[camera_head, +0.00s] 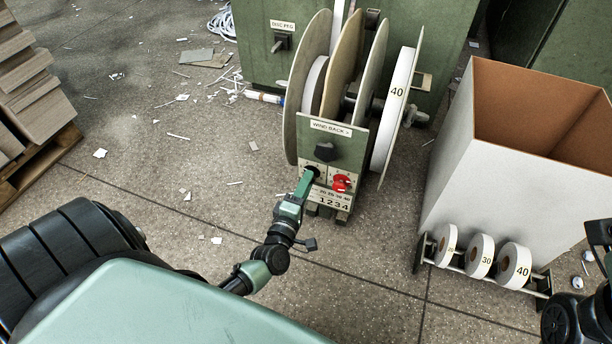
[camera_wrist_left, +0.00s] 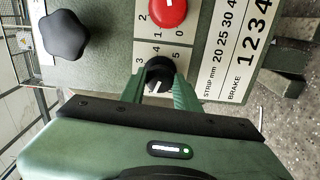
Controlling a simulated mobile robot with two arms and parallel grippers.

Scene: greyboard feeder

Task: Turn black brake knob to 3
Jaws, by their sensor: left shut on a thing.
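The black brake knob (camera_wrist_left: 158,72) sits on a pale dial panel of the feeder (camera_head: 334,160), below the red knob (camera_head: 341,183) in the wrist view. Digits 3, 4 and 5 show beside it; the rest of its scale is hidden. A white mark on the knob points down and slightly left in the wrist view, away from these digits. My left gripper (camera_head: 309,176) is shut on the black knob, a finger on each side; it also shows in the wrist view (camera_wrist_left: 160,86). My right arm shows only partly at the right edge; its fingertips cannot be made out.
A larger black star knob (camera_head: 325,151) sits above the dials, near the fingers; it also shows in the wrist view (camera_wrist_left: 65,35). Big reels (camera_head: 311,90) stand behind the panel. A rack of numbered rolls (camera_head: 481,256) and a large box (camera_head: 490,165) stand at right.

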